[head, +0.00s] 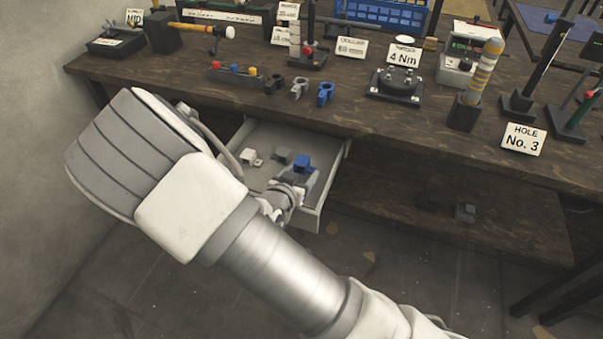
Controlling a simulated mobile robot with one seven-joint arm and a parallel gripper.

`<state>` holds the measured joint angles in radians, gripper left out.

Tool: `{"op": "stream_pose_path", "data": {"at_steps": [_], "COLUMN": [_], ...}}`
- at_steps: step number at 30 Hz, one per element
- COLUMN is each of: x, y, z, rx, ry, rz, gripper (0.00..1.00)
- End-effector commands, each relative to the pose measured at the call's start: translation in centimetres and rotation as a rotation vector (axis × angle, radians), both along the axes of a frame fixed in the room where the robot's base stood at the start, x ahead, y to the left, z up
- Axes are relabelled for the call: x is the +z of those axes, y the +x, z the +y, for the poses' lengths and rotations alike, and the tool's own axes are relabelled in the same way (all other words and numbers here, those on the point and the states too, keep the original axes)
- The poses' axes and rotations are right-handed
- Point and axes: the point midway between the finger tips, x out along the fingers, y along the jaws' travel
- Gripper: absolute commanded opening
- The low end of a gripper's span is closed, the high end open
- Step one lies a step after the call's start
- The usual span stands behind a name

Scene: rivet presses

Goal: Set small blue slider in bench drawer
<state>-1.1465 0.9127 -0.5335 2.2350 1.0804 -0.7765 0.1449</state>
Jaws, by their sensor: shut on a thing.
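The bench drawer (332,181) is pulled out below the worktop, left of centre. My gripper (299,174) is over the drawer's right part, with its jaws partly hidden by my wrist. It is shut on a small blue slider (302,162), which shows at the fingertips. A white piece (249,156) and a dark grey piece (281,155) are in the drawer, left of the blue slider. I cannot tell whether the blue slider touches the drawer floor.
On the worktop behind the drawer stand another blue piece (326,93), a light grey piece (299,88) and a dark one (274,84). A 4 Nm fixture (395,86) stands to their right. My arm crosses in front of the drawer. A lower shelf (480,215) lies at right.

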Motion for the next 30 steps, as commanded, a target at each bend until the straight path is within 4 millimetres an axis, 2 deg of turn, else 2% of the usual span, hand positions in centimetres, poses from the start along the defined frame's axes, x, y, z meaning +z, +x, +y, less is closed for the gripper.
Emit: {"op": "stream_pose_path", "data": {"at_steps": [13, 14, 18, 26, 30], "x": [-1.3, -1.4, -1.6, -1.8, -1.1], "y": [-0.1, -0.2, -0.3, -0.3, -0.4], "z": [0.0, 0.0, 0.0, -0.1, -0.1], "rx": [-0.001, -0.001, 0.0, -0.002, -0.002], "ry": [0.0, 0.001, 0.001, 0.0, 0.0], "rz": [0.005, 0.006, 0.01, 0.013, 0.013], "gripper": [0.06, 0.73, 0.97, 0.97, 0.97]}}
